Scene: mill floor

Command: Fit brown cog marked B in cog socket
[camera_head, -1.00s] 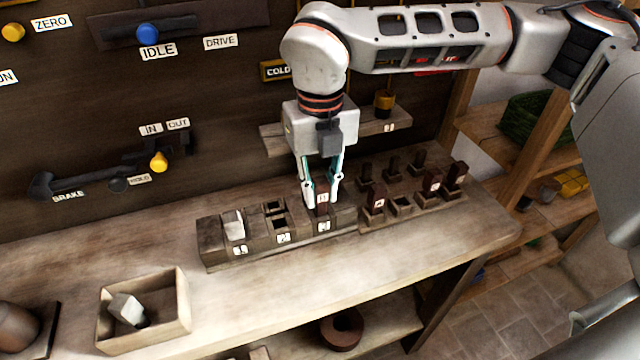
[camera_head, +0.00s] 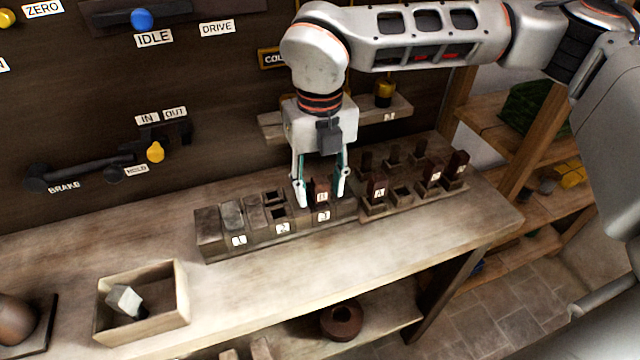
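The brown cog marked B (camera_head: 321,189) stands upright at the place labelled 3 of the wooden socket block (camera_head: 214,245). Its lower end is hidden, so I cannot tell how deep it sits. My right gripper (camera_head: 321,193) points down over it. Its fingers are open, one on each side of the cog, with gaps between. At label 1 a grey piece (camera_head: 232,215) sits in the block. At label 2 I see dark open holes (camera_head: 277,213). My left gripper is not in view.
A rack to the right holds several dark brown cogs, one marked A (camera_head: 377,190), close to my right gripper. An open wooden box (camera_head: 158,325) with a pale piece (camera_head: 125,299) stands front left. A wall panel with levers is behind. The bench front is clear.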

